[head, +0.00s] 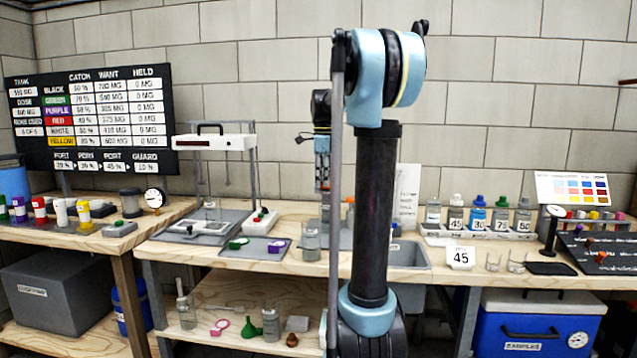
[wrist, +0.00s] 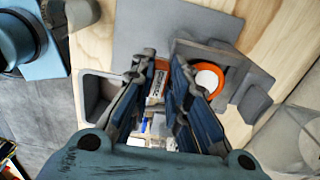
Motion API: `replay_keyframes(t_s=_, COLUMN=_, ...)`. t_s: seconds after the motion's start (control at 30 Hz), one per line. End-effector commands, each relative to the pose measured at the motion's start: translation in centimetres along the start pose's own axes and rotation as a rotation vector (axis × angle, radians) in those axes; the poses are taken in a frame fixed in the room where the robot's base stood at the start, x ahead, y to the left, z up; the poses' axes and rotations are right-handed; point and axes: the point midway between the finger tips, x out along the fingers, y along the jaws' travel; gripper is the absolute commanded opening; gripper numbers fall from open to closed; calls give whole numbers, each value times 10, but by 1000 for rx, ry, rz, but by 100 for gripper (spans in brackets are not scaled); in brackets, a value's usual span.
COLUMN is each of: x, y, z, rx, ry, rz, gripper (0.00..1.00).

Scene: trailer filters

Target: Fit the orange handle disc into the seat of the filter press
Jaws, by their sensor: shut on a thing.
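In the head view my gripper (head: 322,172) is over the middle of the bench, small and partly behind my arm.
A grey sink basin (wrist: 97,97) opens left of the fingers. A clear vessel (wrist: 300,130) stands at the lower right of the wrist view. A bottle rack (head: 480,232) and a "45" card (head: 460,257) are right of my arm. A balance (head: 213,143) stands left.

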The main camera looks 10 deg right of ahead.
Motion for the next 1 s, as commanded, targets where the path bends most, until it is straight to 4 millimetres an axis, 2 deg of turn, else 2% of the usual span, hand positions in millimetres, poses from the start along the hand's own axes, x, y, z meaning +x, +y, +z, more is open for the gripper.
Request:
replay_keyframes(t_s=0.23, x=4, y=0, z=2, rx=-2, ry=0, rz=0, gripper=0)
replay_keyframes(t_s=0.27, x=4, y=0, z=2, rx=-2, ry=0, rz=0, gripper=22)
replay_keyframes(t_s=0.3, x=4, y=1, z=2, rx=-2, ry=0, rz=0, gripper=31)
replay_keyframes(t_s=0.33, x=4, y=1, z=2, rx=-2, ry=0, rz=0, gripper=35)
replay_keyframes(t_s=0.77, x=-1, y=1, z=2, rx=-3, ry=0, rz=0, gripper=35)
replay_keyframes(t_s=1.0, x=-36, y=1, z=2, rx=-3, ry=0, rz=0, gripper=35)
